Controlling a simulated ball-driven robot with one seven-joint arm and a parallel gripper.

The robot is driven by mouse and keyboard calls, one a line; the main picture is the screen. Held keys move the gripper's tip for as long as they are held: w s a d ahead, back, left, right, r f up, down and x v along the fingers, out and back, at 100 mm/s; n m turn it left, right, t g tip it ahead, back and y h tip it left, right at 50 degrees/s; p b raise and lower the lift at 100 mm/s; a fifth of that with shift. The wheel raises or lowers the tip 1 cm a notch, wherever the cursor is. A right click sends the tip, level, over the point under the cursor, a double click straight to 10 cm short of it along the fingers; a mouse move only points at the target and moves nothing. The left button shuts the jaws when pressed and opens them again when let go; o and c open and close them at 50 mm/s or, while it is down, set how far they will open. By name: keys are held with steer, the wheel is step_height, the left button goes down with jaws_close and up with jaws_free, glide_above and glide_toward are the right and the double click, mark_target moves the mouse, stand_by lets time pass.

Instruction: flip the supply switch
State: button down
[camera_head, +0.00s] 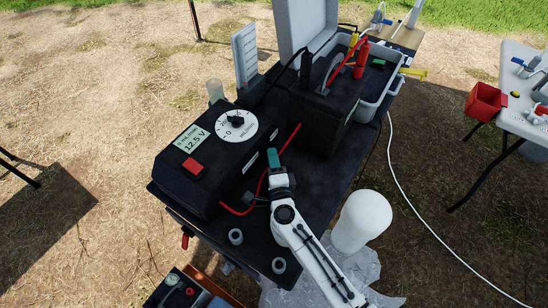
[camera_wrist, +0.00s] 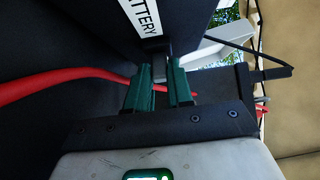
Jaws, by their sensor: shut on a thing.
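My gripper (camera_head: 273,158) has green fingers and is low beside the black battery box (camera_head: 318,120). In the wrist view my gripper (camera_wrist: 160,78) is shut on a small grey piece (camera_wrist: 159,72) just below the "BATTERY" label. The piece looks like a switch lever, but the fingers hide its base, so I cannot tell for sure that it is the supply switch. A red cable (camera_wrist: 60,82) passes close behind the fingers. In the head view the black control box (camera_head: 190,165), with a dial, a 12.5 V display and a red button (camera_head: 193,168), stands to the left of my gripper.
A grey bin (camera_head: 378,88) stands behind the battery. A white cylinder (camera_head: 361,222) stands right of my arm. A white table (camera_head: 522,105) with a red bin (camera_head: 485,101) is at the far right.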

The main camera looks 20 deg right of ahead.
stand_by(0.3)
steer(key=c, duration=1)
jaws_free()
steer(key=o, duration=0.4)
steer(key=r+p, duration=0.2)
steer(key=s+r+p, duration=0.1)
steer(key=r+p, duration=0.1)
steer(key=r, duration=0.1)
steer(key=shift+s+r, duration=0.15)
steer(key=shift+r, duration=0.15)
steer(key=s+r+p, duration=0.2)
steer(key=r, duration=0.1)
steer(key=shift+s+d+r, duration=0.1)
steer(key=shift+s, duration=0.25)
steer(key=c, duration=0.4)
steer(key=s+r+p, duration=0.2)
steer(key=s+r, duration=0.2)
steer(key=s, duration=0.6)
steer(key=shift+d, duration=0.1)
steer(key=shift+w+r, duration=0.1)
steer(key=shift+r, duration=0.05)
